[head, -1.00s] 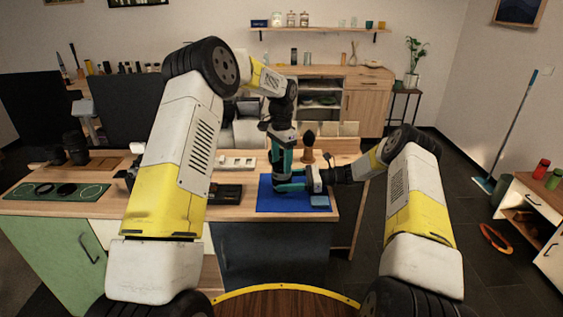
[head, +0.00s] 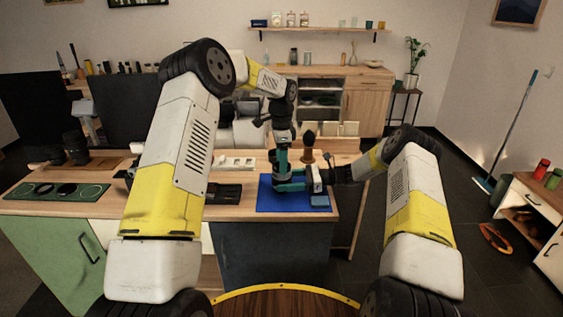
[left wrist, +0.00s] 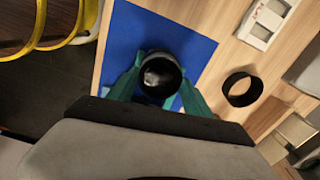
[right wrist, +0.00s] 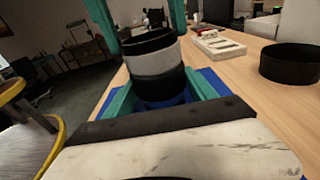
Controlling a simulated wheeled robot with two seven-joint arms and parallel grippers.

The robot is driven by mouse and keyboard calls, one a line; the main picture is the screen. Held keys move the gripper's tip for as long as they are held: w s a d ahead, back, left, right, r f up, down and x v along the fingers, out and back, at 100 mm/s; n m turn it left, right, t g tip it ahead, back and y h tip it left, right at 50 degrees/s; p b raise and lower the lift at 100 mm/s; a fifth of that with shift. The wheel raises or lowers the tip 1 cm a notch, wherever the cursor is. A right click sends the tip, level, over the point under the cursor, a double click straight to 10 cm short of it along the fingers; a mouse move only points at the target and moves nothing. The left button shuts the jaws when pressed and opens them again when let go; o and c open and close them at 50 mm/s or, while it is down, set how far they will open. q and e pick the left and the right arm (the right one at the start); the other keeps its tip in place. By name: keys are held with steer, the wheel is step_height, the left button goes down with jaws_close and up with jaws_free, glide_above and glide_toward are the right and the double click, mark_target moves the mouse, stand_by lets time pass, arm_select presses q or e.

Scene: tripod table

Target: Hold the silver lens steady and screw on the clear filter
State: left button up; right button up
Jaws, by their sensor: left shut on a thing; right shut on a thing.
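The silver lens (right wrist: 153,62) stands upright over the blue mat, a black barrel with a silver band. My right gripper (right wrist: 160,95) is shut on its lower part; it shows in the head view (head: 292,186). My left gripper (head: 282,172) points down from above, its teal fingers on either side of the lens top. It is shut on the clear filter (left wrist: 161,74), seen as a dark round rim with a bright glint inside. The filter sits at the lens's top end; whether its thread has caught cannot be told. In the head view, the grippers mostly hide lens and filter.
The blue mat (head: 265,202) lies near the workbench's right end.

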arm_select(q)
steer(key=shift+a+f+m, duration=0.1)
steer(key=shift+f+m, duration=0.15)
steer(key=shift+m, duration=1.15)
steer(key=m, duration=0.3)
steer(key=o, duration=1.3)
